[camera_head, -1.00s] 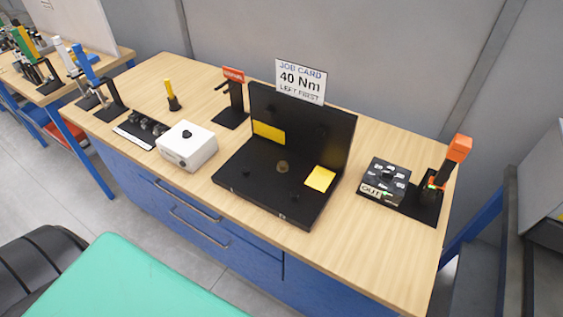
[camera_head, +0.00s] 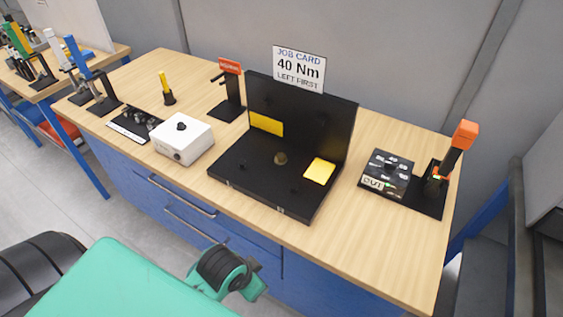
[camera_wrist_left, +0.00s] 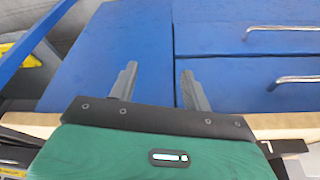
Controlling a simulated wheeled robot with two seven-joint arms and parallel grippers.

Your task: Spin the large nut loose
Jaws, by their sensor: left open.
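A small brownish round piece (camera_head: 280,158), which looks like the large nut, sits in the middle of the black base of an open case-like fixture (camera_head: 262,188). Its shape is too small to make out well. My left gripper (camera_wrist_left: 160,84) shows in the left wrist view with its two grey fingers apart and nothing between them. It is in front of the blue drawer cabinet (camera_wrist_left: 215,60), away from the nut. The nut does not show in that view. My right gripper is in neither view.
A job card (camera_head: 299,69) reading "40 Nm, left first" stands behind the fixture. A white box (camera_head: 183,140) is to its left, and a dark dial box (camera_head: 388,173) and an orange-topped tool (camera_head: 460,137) are to its right. The front right tabletop (camera_head: 370,245) is clear.

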